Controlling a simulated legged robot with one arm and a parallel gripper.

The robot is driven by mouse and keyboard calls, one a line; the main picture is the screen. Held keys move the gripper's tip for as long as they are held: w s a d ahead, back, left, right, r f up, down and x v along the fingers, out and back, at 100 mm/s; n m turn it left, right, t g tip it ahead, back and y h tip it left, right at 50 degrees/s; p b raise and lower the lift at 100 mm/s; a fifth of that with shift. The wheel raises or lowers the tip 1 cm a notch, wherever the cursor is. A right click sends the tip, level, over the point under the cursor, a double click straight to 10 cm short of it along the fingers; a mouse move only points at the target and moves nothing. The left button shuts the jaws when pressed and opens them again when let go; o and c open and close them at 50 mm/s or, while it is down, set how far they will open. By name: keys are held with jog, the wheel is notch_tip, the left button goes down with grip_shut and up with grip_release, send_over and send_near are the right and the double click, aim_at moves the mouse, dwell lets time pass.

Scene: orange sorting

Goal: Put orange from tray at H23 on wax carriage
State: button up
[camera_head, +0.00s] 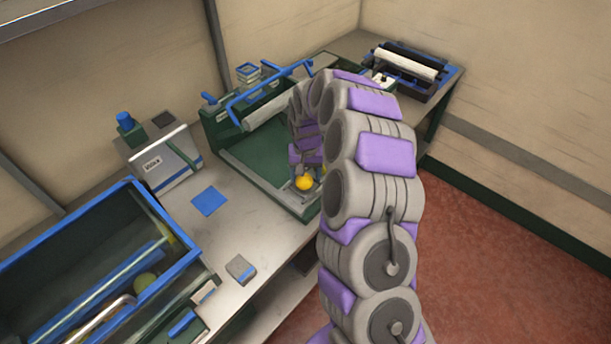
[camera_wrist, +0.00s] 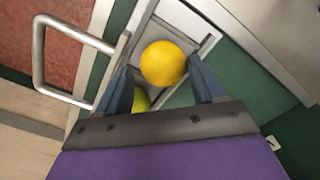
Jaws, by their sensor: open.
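A yellow-orange fruit, the orange (camera_head: 304,183), is at the front edge of the green-bedded machine in the head view. In the wrist view the orange (camera_wrist: 163,62) is over a pale metal frame (camera_wrist: 205,46). My gripper (camera_wrist: 165,84) is open, with one dark finger on each side of the orange's near part. In the head view my gripper (camera_head: 305,168) is small and mostly hidden by my arm. A second yellow fruit (camera_wrist: 141,101) shows partly behind the left finger. I cannot tell for certain which part is the wax carriage.
A box labelled Wax (camera_head: 160,163) stands left of the machine, near a blue square (camera_head: 208,201). A blue-rimmed tub (camera_head: 186,258) holds a yellow-green fruit (camera_head: 145,283). A blue-barred roller frame (camera_head: 270,100) spans the machine. A bent metal handle (camera_wrist: 40,60) shows in the wrist view.

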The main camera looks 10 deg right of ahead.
aim_at(306, 176)
notch_tip(306, 176, up, 10)
jog(key=p, duration=0.2)
jog(key=s+a+r+n, duration=0.1)
jog(key=s+a+r, duration=0.1)
jog(key=s+r, duration=0.55)
jog(key=s+d+r+g, duration=0.1)
jog(key=s+r, duration=0.1)
jog(key=s, duration=1.5)
jog(key=s+r+n, duration=0.1)
jog(key=s+r, duration=0.1)
jog(key=s, duration=1.5)
jog(key=shift+s+d+r+g, duration=0.25)
jog(key=shift+s+d+g, duration=0.1)
jog(key=shift+d+g, duration=0.05)
